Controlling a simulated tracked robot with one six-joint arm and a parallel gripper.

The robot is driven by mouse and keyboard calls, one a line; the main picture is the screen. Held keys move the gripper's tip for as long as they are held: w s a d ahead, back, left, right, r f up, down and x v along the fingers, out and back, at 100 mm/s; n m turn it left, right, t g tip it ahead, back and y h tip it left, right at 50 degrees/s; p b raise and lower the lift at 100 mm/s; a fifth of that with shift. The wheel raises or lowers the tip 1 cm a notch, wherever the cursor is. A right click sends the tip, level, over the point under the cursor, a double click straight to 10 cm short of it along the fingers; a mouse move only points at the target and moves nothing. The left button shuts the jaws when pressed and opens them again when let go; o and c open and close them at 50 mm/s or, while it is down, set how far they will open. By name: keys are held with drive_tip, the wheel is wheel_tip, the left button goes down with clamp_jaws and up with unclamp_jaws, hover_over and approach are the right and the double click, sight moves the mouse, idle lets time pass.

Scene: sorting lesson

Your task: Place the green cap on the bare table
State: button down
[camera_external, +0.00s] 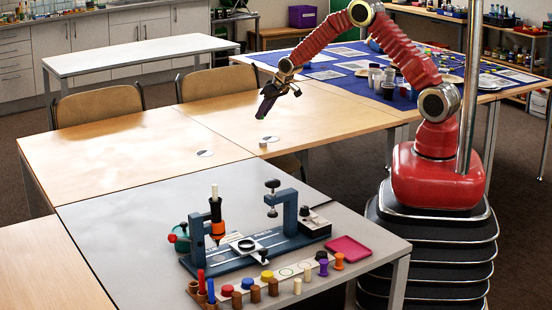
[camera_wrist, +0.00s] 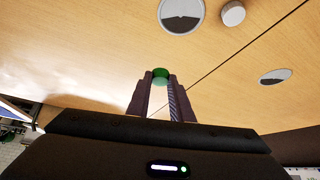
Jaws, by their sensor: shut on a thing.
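My gripper (camera_external: 264,108) points down over the light wooden table (camera_external: 290,115), in the middle of the external view. In the wrist view my gripper (camera_wrist: 160,84) is shut on the green cap (camera_wrist: 161,73), which sits between the fingertips with its round top showing. The cap is above the table; the exact gap cannot be told. In the external view the cap is too small to make out clearly at the fingertips.
On the wood lie a pale disc (camera_external: 205,153), a second disc (camera_external: 271,138) and a small whitish cylinder (camera_external: 263,144). A blue fixture (camera_external: 245,262), coloured pegs and a pink tray (camera_external: 348,248) stand on the grey table (camera_external: 120,240). Much of the wood is clear.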

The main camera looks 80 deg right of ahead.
drive_tip(key=shift+f, duration=1.5)
drive_tip(key=shift+f, duration=0.1)
drive_tip(key=shift+f, duration=1.75)
drive_tip(key=c, duration=1.6)
unclamp_jaws()
drive_tip(key=shift+f, duration=0.1)
drive_tip(key=shift+s+a+r, duration=0.1)
drive_tip(key=shift+s+r, duration=0.15)
drive_tip(key=shift+r, duration=0.4)
drive_tip(key=shift+v, duration=5.4)
